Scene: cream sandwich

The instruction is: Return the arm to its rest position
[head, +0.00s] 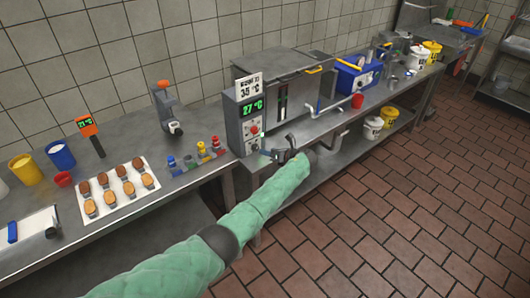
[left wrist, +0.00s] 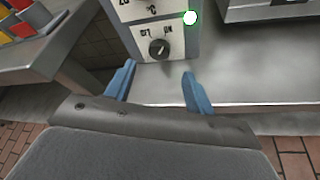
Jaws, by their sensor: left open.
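My left arm, in a green sleeve, reaches from the bottom of the head view to the front of a grey machine (head: 262,105) with a 27 °C display. My left gripper (head: 283,152) is at the bench's front edge, just below the machine's control panel. In the left wrist view its two blue fingers (left wrist: 158,85) stand apart with nothing between them. A black dial (left wrist: 159,49) on the white panel is just beyond the fingertips, and a lit green-rimmed button (left wrist: 190,18) is above right of it. I cannot tell whether a finger touches the panel. My right gripper is not in view.
A white tray (head: 119,188) with several biscuits is on the left bench. Small coloured-top items (head: 201,149) stand between it and the machine. A blue box (head: 358,75) and a red cup (head: 357,101) are to the right. The tiled floor (head: 400,215) is clear.

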